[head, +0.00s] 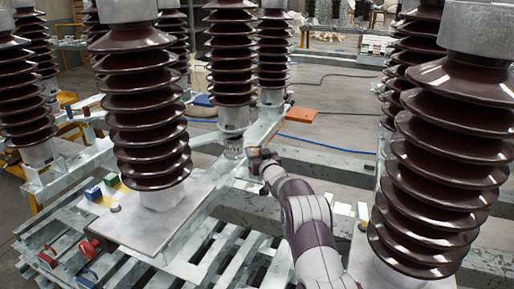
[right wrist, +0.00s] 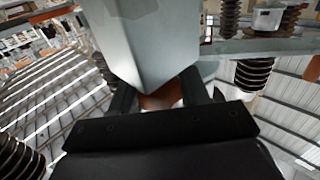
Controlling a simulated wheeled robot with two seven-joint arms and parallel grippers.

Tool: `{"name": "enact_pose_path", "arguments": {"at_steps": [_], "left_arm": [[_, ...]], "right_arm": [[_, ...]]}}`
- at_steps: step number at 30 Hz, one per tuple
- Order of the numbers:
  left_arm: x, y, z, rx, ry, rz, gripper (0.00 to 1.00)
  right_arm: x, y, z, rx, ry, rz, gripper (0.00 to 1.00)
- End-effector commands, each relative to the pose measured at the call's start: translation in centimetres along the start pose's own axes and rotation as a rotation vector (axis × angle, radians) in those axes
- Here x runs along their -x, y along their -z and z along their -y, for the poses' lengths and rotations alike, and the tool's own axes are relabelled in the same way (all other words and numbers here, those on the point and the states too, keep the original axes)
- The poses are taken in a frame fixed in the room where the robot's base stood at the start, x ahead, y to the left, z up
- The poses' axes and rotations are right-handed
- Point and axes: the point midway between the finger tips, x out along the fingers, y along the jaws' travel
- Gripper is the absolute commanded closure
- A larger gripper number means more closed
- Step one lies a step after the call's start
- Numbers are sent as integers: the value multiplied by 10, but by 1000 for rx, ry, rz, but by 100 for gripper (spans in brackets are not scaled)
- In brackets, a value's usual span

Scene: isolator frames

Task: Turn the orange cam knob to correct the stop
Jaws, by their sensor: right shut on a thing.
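My right gripper (head: 262,157) reaches to the metal frame in the middle of the head view, beside the foot of a brown ribbed insulator. In the right wrist view, its two dark fingers (right wrist: 160,92) are shut on the orange cam knob (right wrist: 158,102), of which only a small orange-brown part shows between them. A grey metal block (right wrist: 150,45) stands right beyond the fingers and hides what lies behind it. In the head view the knob is largely hidden by the gripper, and the stop cannot be made out. My left gripper is not in view.
Large brown insulators (head: 140,110) stand left and right (head: 450,150) of my right arm. A slatted pallet (head: 215,255) lies below at the front. A red item (head: 88,249) and blue blocks (head: 93,193) sit at the left. An orange plate (head: 302,115) lies behind the gripper.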

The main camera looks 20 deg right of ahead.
Motion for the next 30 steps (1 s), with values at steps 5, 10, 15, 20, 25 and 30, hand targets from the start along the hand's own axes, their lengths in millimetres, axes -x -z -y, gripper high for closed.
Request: {"name": "enact_pose_path", "arguments": {"at_steps": [5, 10, 15, 20, 25, 30], "left_arm": [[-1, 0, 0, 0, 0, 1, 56], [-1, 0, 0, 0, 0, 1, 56], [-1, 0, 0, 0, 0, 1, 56], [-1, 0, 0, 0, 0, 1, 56], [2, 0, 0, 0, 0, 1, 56], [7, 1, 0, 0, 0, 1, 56]], "right_arm": [[0, 0, 0, 0, 1, -2, 85], [0, 0, 0, 0, 1, -2, 34], [0, 0, 0, 0, 0, -2, 34], [4, 1, 0, -1, 1, -3, 34], [30, 2, 0, -1, -1, 0, 34], [74, 2, 0, 0, -1, 0, 34]]}}
